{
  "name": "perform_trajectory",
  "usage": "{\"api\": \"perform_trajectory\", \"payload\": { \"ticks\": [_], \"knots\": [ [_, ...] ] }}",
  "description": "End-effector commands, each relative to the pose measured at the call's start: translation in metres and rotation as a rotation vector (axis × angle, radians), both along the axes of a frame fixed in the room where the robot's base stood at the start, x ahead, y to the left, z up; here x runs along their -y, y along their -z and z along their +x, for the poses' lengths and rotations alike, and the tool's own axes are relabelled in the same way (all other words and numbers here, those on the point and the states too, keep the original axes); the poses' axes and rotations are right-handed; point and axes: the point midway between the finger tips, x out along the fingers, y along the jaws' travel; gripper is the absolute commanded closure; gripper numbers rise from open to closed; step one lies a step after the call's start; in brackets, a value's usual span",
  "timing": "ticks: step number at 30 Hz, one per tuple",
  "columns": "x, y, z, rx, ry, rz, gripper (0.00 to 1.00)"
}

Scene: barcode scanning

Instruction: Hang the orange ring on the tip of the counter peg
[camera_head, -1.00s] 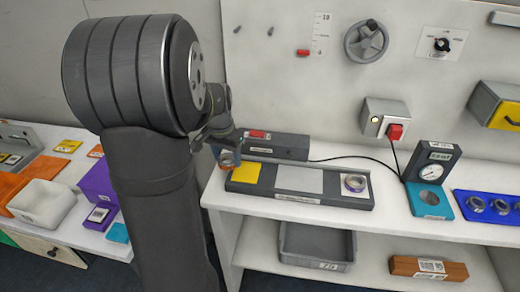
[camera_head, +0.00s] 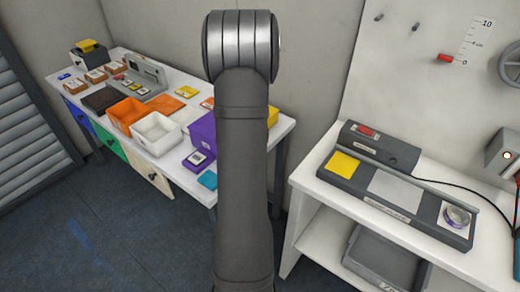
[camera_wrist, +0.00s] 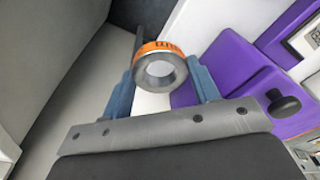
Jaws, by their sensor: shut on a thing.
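The orange ring (camera_wrist: 160,68), with a grey metallic inner face and dark print on its orange band, is in the wrist view. My gripper (camera_wrist: 162,84) is shut on it, one blue finger on each side, and its open hole faces the camera. In the head view my own arm hides the gripper and ring. I cannot tell which thing is the counter peg. Two small dark pegs, a left one (camera_head: 379,16) and a right one (camera_head: 416,26), stick out of the wall panel in the head view.
A purple block (camera_wrist: 232,65) and a black knob (camera_wrist: 286,104) are close to the gripper's right. The left counter holds an orange bin (camera_head: 127,113), a white bin (camera_head: 157,130) and other items. The right shelf carries a scanner tray (camera_head: 425,222). Floor between is clear.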

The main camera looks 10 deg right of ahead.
Motion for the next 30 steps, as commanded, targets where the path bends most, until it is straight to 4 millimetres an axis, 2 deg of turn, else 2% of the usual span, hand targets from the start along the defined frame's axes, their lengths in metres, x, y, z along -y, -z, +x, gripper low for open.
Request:
{"api": "perform_trajectory", "payload": {
  "ticks": [7,11,20,24,30],
  "knots": [
    [0.013,-0.025,0.019,-0.040,0.140,0.076,0.76],
    [0.025,-0.049,0.034,-0.071,0.294,0.156,0.76],
    [0.075,-0.144,0.066,-0.051,0.955,0.527,0.76],
    [0.105,-0.194,0.070,0.072,1.309,0.756,0.76],
    [0.140,-0.249,0.066,0.315,1.658,1.002,0.76]
  ]
}}
